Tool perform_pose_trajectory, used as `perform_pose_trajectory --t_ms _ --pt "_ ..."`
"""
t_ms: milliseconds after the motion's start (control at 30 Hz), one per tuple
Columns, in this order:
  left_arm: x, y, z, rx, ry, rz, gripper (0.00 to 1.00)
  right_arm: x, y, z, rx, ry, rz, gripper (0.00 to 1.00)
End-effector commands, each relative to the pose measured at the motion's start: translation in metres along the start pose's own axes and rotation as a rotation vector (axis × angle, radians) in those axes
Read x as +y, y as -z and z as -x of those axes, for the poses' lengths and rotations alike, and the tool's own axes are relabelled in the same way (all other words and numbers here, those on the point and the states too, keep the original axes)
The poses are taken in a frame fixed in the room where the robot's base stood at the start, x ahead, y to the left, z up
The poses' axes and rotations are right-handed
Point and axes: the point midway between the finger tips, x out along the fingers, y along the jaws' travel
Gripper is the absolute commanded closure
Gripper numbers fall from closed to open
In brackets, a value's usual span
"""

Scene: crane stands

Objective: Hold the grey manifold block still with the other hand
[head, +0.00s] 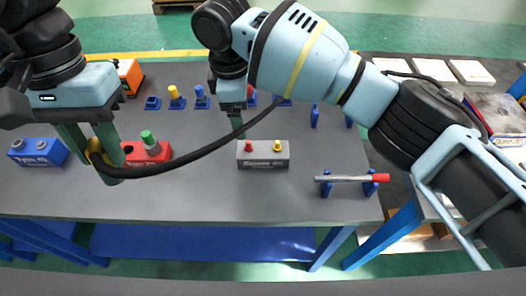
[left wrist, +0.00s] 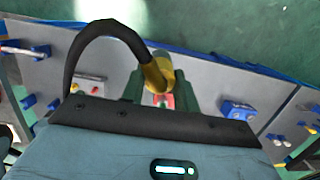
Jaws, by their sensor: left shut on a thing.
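The grey manifold block (head: 242,161) sits on the dark grey table, with a red and a yellow plug on top. It also shows at the left of the left wrist view (left wrist: 80,87). My right gripper (head: 237,125) points down just behind and left of the block. My left gripper (head: 100,158) is shut on the yellow end (head: 94,150) of a black hose (head: 200,150). That yellow end shows between the green fingers in the left wrist view (left wrist: 157,75).
A red block (head: 160,154) with a green-topped plug stands right of my left gripper. A blue block (head: 45,153) stands at the far left. A red-ended rod (head: 345,178) lies on blue stands at the right. Small blue stands (head: 177,103) line the back. The hose crosses the table middle.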

Motion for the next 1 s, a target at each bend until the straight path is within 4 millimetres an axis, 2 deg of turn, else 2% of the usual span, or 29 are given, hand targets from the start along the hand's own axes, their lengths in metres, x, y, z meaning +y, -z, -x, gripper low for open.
perform_pose_trajectory --t_ms 33,500,1000 --pt "0.000 -0.001 0.005 0.003 0.000 0.000 0.95 0.001 -0.001 0.007 0.000 -0.007 -0.001 0.20" --pt "0.000 -0.005 0.026 0.003 0.000 0.000 0.95 0.002 -0.003 0.038 0.000 -0.040 -0.003 0.20" --pt "0.000 -0.004 0.027 0.000 0.000 0.000 0.95 0.002 -0.003 0.039 -0.001 -0.041 -0.003 0.20"
